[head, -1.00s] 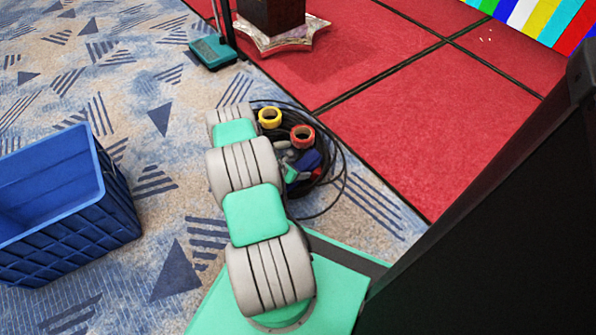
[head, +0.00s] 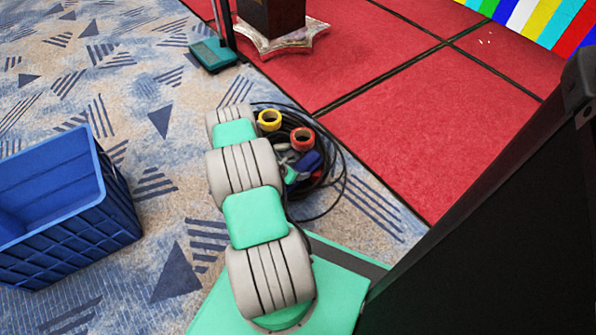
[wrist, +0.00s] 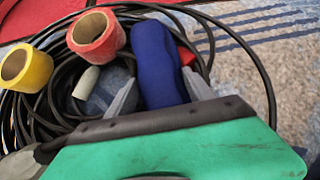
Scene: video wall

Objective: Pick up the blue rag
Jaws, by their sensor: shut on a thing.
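The blue rag (wrist: 158,68) looks like a smooth, deep blue, rounded bundle in the wrist view. It lies between the two fingers of my gripper (wrist: 160,95), which is shut on it; the gripper body hides its near end. In the head view the blue rag (head: 311,161) shows among the items by the black cable coil, and my arm hides most of my gripper. I cannot tell whether the rag is clear of the things under it.
A yellow tape roll (wrist: 26,68), a red tape roll (wrist: 96,36) and a grey-blue bundle (wrist: 108,88) lie close by, with black cable (wrist: 262,75) coiled around. A blue crate (head: 120,205) stands at left. Red floor panels (head: 400,130) lie beyond; patterned carpet is open between.

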